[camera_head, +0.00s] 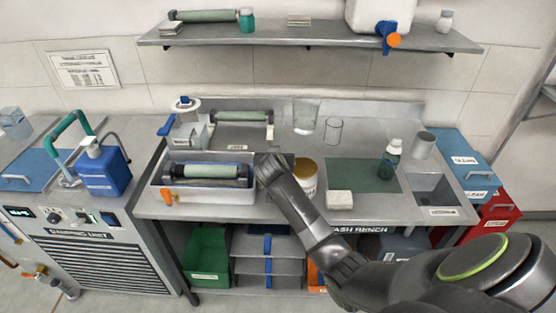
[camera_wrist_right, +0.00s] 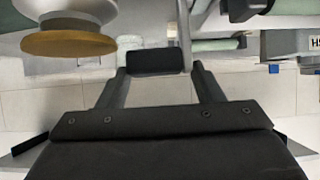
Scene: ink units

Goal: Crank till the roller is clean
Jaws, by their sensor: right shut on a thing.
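The wash tray (camera_head: 222,196) is a pale, long tray with an orange tap at its front left. A pale green roller (camera_head: 212,171) with dark end blocks lies across it. A dark blue strip shows along the roller's lower side; I cannot tell whether that is ink. My right gripper (camera_head: 266,166) is at the tray's right end, and its arm hides what lies there. In the right wrist view my right gripper (camera_wrist_right: 158,68) has its fingers on either side of a black crank grip (camera_wrist_right: 155,60), shut on it. My left gripper is not in view.
A white jar with a brown lid (camera_head: 304,176) stands close right of my right arm. A second roller (camera_head: 240,117) lies behind the tray. A shelf (camera_head: 300,36) hangs above.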

